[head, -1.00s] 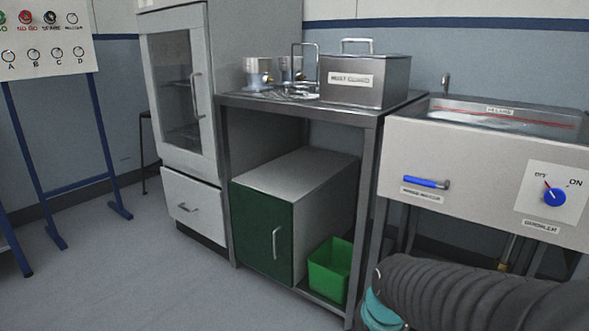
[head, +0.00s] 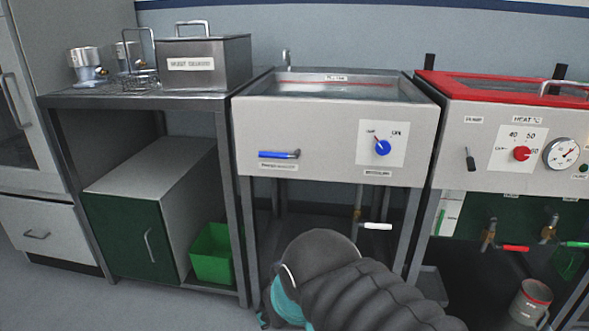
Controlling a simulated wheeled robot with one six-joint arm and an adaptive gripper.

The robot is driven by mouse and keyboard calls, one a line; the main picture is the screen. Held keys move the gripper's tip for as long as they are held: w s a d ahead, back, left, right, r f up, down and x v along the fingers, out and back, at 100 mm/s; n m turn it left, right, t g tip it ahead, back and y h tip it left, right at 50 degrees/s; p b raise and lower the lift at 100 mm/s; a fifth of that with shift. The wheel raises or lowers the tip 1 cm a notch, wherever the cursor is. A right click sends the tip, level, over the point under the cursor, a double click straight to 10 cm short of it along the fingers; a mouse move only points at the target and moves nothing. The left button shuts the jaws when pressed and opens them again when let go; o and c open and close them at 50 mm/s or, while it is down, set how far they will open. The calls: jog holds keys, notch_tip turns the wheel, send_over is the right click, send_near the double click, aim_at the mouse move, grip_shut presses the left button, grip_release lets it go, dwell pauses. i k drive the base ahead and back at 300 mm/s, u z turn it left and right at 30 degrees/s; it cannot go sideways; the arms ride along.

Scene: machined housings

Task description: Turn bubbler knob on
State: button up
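The blue bubbler knob (head: 382,148) sits on a white plate on the front panel of the steel sink unit (head: 250,120). Small OFF and ON marks stand above it, OFF to the left and ON to the right. Its red pointer is turned up and left, toward OFF. My arm shows at the bottom centre as a dark ribbed sleeve with teal parts, below and in front of the sink unit, apart from the knob. The gripper's fingers cannot be made out.
A blue lever (head: 279,154) is on the same panel, left of the knob. A red-lidded heated unit (head: 470,100) with a red knob (head: 522,153) and gauge stands to the right. A steel bench (head: 130,101) with a green bin (head: 212,254) stands left.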

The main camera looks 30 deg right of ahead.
aim_at(383, 147)
jog(key=z, duration=0.85)
jog(key=k, duration=0.35)
jog(key=z, duration=0.3)
jog(key=i, duration=0.5)
jog(key=z, duration=0.05)
